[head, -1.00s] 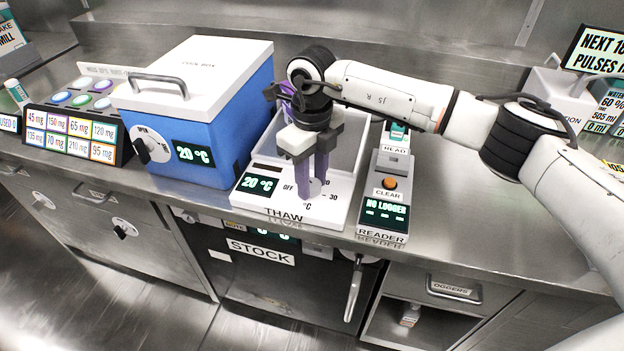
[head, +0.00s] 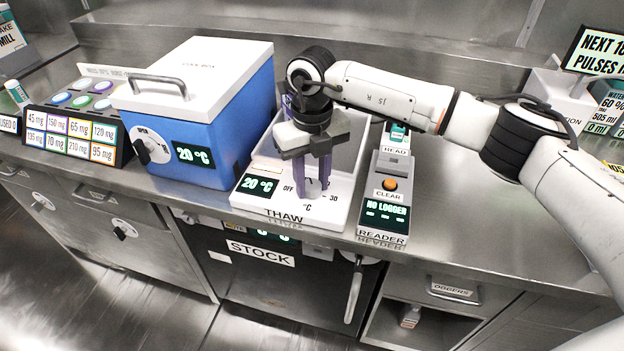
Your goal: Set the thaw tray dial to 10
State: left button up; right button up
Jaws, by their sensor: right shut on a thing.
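The white thaw tray (head: 338,212) stands on the steel counter, with a THAW label on its front. Its display (head: 258,186) reads 20 °C. My right gripper (head: 313,187) points down over the tray's front panel, its purple fingers shut on the dial. The fingers hide the dial and its pointer, so I cannot read its setting. The marks OFF and 30 show on either side of the fingers. My left gripper is not in view.
A blue cool box (head: 207,120) stands close on the left of the tray. A grey reader (head: 384,211) showing NO LOGGER stands close on the right. The counter (head: 470,225) is clear farther right.

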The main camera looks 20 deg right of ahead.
aim_at(312, 184)
jog(key=o, duration=1.1)
jog(key=shift+c, duration=0.2)
notch_tip(312, 184, up, 10)
jog(key=shift+r+b, duration=0.2)
jog(key=shift+b, duration=0.2)
